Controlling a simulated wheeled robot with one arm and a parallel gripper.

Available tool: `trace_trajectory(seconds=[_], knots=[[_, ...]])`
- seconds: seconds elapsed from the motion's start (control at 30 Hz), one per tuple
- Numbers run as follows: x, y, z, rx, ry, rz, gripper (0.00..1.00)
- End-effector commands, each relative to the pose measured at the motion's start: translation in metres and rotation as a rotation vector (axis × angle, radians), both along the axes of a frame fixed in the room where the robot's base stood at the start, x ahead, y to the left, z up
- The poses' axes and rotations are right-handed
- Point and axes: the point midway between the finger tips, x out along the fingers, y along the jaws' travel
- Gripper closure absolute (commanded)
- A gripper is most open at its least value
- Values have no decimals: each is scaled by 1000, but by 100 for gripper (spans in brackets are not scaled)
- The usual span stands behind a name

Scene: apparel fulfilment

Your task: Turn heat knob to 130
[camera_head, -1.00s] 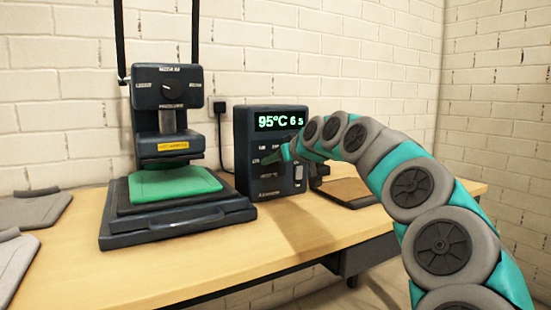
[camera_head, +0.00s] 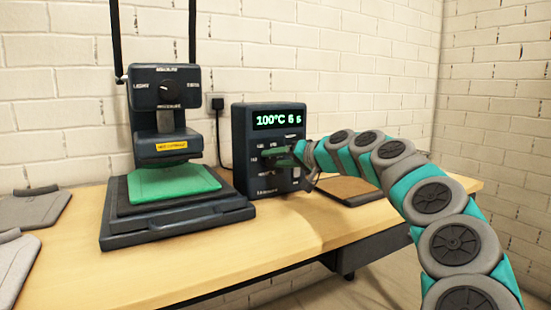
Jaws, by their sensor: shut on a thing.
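The control box (camera_head: 243,150) stands upright on the table beside the heat press. Its green display (camera_head: 279,119) reads 100°C 6 s. My gripper (camera_head: 274,155) is at the front panel of the box, reaching in from the right, and is shut on the heat knob. The gripper covers the knob, so its pointer and shape are hidden. Small white labels on the panel are too small to read.
The heat press (camera_head: 168,110) stands left of the box, with a green cloth (camera_head: 172,182) on its lower plate. Grey garments lie at the far left. A brown board (camera_head: 347,188) lies right of the box. The table front (camera_head: 200,262) is clear.

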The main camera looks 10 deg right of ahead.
Motion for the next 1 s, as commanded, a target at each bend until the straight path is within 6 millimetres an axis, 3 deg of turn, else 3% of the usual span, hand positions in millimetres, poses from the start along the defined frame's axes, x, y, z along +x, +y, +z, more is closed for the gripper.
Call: trace_trajectory(seconds=[0.73,0.77,1.0], knots=[[0,0,-2,88,30,1,100],[0,0,-2,88,30,1,49],[0,0,-1,87,29,0,22]])
